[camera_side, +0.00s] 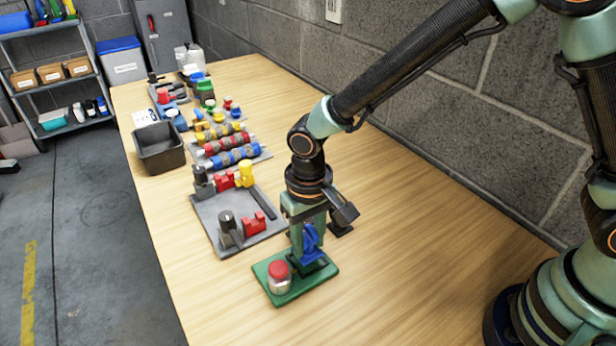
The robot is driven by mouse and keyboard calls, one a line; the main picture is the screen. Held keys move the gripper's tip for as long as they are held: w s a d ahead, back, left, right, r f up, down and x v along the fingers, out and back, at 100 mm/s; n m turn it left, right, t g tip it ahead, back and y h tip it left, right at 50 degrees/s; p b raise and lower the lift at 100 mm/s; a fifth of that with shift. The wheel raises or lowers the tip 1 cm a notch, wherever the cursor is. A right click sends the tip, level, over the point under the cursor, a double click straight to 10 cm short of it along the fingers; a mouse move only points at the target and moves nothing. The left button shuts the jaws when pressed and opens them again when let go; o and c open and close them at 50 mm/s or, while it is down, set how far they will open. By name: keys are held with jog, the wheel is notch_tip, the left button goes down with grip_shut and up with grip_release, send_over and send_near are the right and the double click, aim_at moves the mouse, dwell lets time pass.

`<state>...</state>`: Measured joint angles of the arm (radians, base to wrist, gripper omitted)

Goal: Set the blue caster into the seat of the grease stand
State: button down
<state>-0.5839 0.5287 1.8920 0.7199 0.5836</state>
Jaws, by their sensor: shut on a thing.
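The blue caster (311,240) is between the jaws of my gripper (312,230), which is shut on it. It is over the right part of a green plate, which I take to be the grease stand (290,295). A jar with a red lid (279,278) stands on the plate's left part. A dark part shows just under the caster, at the plate's back right. I cannot tell whether the caster touches it or hangs just above it, and the seat itself is largely hidden.
A grey tray (207,218) with red, yellow and dark parts lies behind and left of the green plate. Further back are a rack of coloured rollers (228,143) and a black bin (160,148). The wooden table (400,270) is clear at the right, up to the block wall.

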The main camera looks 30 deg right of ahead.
aim_at(309, 233)
jog(key=shift+f, duration=1.1)
dwell(0.6)
jog(key=shift+c, duration=2.1)
grip_release()
jog(key=shift+r, duration=0.1)
notch_tip(309, 233, up, 11)
jog(key=shift+f, duration=0.1)
jog(key=shift+d+r, duration=0.1)
jog(key=shift+r, duration=0.5)
jog(key=s+d+r+t, duration=0.2)
jog(key=d+r, duration=0.3)
jog(key=d, duration=0.6)
jog(key=s+d+r+t, duration=0.3)
jog(key=d+r, duration=0.2)
jog(key=d, duration=0.6)
jog(key=shift+s+d+t, duration=0.15)
jog(key=shift+s+t, duration=0.15)
